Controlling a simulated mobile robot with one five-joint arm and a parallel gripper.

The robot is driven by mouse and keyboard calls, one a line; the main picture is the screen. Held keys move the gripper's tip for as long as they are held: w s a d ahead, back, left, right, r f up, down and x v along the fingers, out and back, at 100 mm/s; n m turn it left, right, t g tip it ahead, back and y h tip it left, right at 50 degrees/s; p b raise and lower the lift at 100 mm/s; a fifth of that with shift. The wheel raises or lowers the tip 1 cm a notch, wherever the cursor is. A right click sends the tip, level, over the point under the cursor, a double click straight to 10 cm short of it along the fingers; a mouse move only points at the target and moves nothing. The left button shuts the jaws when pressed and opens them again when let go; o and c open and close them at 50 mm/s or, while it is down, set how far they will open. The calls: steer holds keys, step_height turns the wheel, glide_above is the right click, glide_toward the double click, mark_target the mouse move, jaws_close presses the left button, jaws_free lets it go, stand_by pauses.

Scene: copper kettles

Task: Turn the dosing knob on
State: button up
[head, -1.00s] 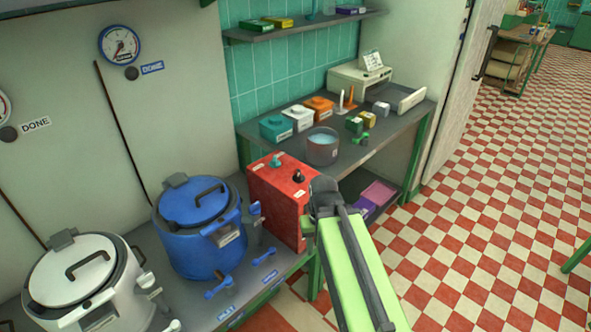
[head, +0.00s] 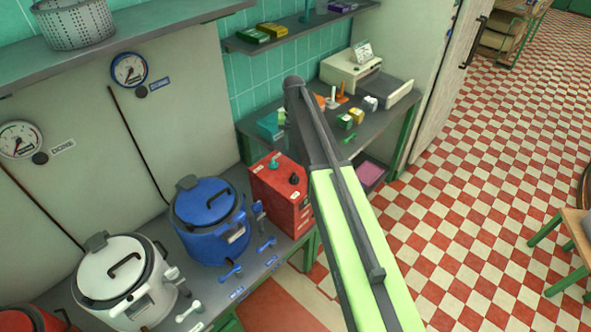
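A red box (head: 272,192) stands at the right end of the kettle counter. On its top are a small teal knob (head: 273,163) and a black knob (head: 293,179). Their labels are too small to read, so I cannot tell which is the dosing knob or how either is set. My green and grey arm rises from the bottom right, and its upper end stands in front of the back table. My gripper cannot be made out; the arm's own links may hide it. Nothing visible touches either knob.
A blue kettle (head: 207,220) and a white kettle (head: 122,282) stand left of the red box, with small levers along the counter's front. The back table (head: 372,132) holds several small boxes and a cream machine (head: 350,72). Checkered floor (head: 470,170) is open at right.

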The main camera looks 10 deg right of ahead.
mark_target(294, 176)
step_height(294, 176, down, 18)
steer(key=b, duration=1.7)
steer(key=shift+r, duration=0.3)
jaws_close()
